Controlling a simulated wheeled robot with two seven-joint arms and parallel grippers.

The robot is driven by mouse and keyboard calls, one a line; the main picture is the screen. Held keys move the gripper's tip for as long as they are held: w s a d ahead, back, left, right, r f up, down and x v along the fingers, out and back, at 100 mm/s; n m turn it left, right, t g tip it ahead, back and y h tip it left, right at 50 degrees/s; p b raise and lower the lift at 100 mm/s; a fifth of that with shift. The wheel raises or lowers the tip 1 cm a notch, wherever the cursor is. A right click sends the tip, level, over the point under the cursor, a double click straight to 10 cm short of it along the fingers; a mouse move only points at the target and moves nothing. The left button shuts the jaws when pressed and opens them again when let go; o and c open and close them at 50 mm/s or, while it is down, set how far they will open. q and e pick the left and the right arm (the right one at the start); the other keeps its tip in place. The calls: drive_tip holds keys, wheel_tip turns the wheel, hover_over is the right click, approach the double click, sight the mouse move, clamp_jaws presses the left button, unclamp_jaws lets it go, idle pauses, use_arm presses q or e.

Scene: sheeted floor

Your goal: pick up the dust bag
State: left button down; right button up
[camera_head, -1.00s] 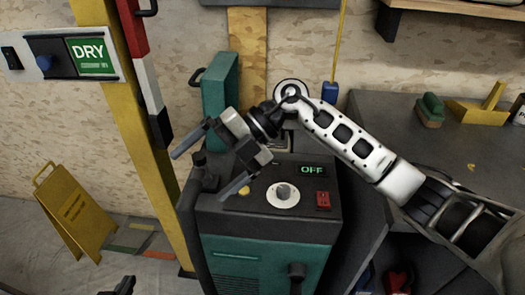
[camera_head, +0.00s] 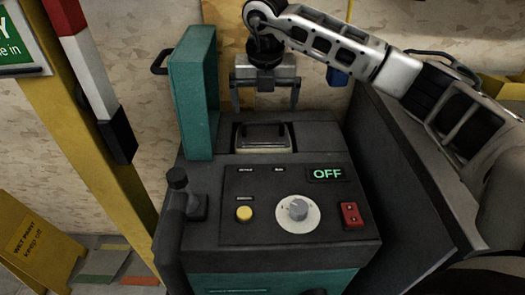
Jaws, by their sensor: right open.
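A teal and black machine (camera_head: 225,262) stands in the middle, with its teal lid (camera_head: 196,95) standing upright at the left of an opening in its top. In that opening sits a pale-edged block with a dark handle (camera_head: 263,135), which looks like the dust bag; its lower part is hidden. My right gripper (camera_head: 265,106) is open and empty, fingers pointing down, above and a little behind this block in the picture. It appears apart from the block. My left gripper is out of view.
The control panel in front has an OFF display (camera_head: 327,174), a white dial (camera_head: 298,210), a yellow button (camera_head: 244,213) and a red switch (camera_head: 351,215). A black hose fitting (camera_head: 178,195) rises at left. A yellow post (camera_head: 110,160) and a dark bench flank the machine.

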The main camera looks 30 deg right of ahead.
sight(263, 122)
drive_tip(key=shift+w+d+f, duration=0.1)
drive_tip(key=shift+w+f, duration=0.1)
drive_tip(key=shift+f, duration=0.95)
drive_tip(key=shift+w+f, duration=0.25)
drive_tip(key=shift+f, duration=0.85)
drive_tip(key=shift+w+d+f, duration=0.1)
drive_tip(key=shift+w+f, duration=0.1)
drive_tip(key=shift+f, duration=0.95)
drive_tip(key=shift+r, duration=0.1)
drive_tip(key=c, duration=1.3)
